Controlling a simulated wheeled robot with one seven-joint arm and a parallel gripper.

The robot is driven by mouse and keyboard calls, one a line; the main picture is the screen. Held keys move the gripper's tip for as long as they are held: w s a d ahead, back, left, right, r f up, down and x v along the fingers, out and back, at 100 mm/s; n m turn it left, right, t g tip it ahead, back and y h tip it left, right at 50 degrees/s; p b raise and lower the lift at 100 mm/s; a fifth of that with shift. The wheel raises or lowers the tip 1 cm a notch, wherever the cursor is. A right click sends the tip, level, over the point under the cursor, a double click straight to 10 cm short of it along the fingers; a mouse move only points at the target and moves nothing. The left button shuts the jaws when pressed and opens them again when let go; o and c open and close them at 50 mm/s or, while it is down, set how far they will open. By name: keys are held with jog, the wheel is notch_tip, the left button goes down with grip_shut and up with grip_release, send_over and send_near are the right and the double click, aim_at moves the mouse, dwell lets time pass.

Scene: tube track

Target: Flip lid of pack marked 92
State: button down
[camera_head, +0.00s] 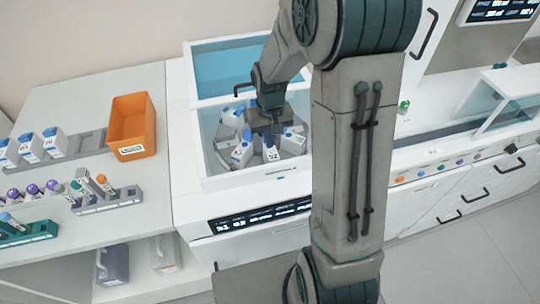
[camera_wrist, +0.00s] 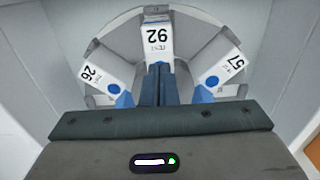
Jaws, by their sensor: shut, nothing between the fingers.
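The pack marked 92 (camera_wrist: 157,40) is white and stands in a round holder, at the top middle of the wrist view. In the head view it is the white pack (camera_head: 271,154) at the front of the open white machine. My gripper (camera_wrist: 158,68) is shut and empty, with its fingertips at the near end of pack 92. Whether they touch it I cannot tell. The fingers hide that end, so the state of its lid is not clear. In the head view my gripper (camera_head: 266,128) is low among the packs.
Pack 26 (camera_wrist: 101,70) and pack 57 (camera_wrist: 222,62) flank pack 92 closely. The white machine's walls (camera_head: 205,130) surround the holder, with a raised blue-tinted cover (camera_head: 220,68) behind. An orange bin (camera_head: 131,124) and tube racks (camera_head: 108,201) stand on the left bench.

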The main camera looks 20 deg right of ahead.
jog(key=shift+w, duration=0.25)
notch_tip(320, 180, up, 7)
jog(key=p, duration=0.5)
jog(key=shift+r, duration=0.15)
dwell(0.5)
jog(key=s+r+t, duration=0.3)
jog(key=s+r, duration=1.1)
jog(key=s, duration=0.4)
jog(key=shift+t, duration=0.4)
jog(key=shift+w+a, duration=0.1)
dwell(1.1)
